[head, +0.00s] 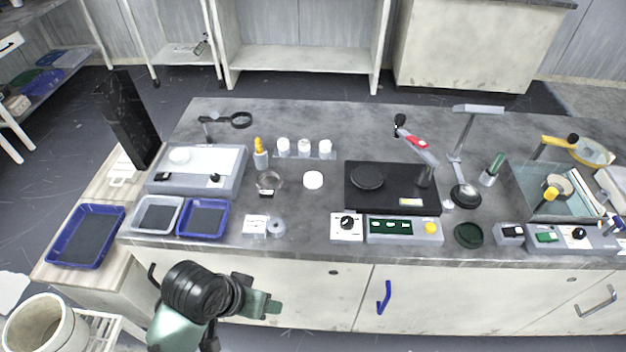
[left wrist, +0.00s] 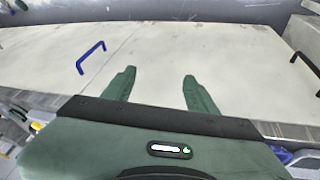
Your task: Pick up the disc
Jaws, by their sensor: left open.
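Several round flat things lie on the grey bench, and I cannot tell which is the disc. A white disc (head: 313,180) lies near the middle, a small grey ring-like disc (head: 276,226) near the front edge, and a dark green disc (head: 468,235) further right. A black round platen (head: 367,177) sits on a black machine. My left gripper (head: 275,303) is in front of the bench, below its top edge and apart from all of them. In the left wrist view its two green fingers (left wrist: 157,82) are spread, with nothing between them. My right gripper is not in view.
Blue trays (head: 203,234) and a grey-rimmed tray stand at the bench's left front. Small control boxes (head: 403,243) line the front edge. A blue cabinet handle (left wrist: 90,57) is on the cabinet front facing the gripper. A bin (head: 45,340) stands at lower left.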

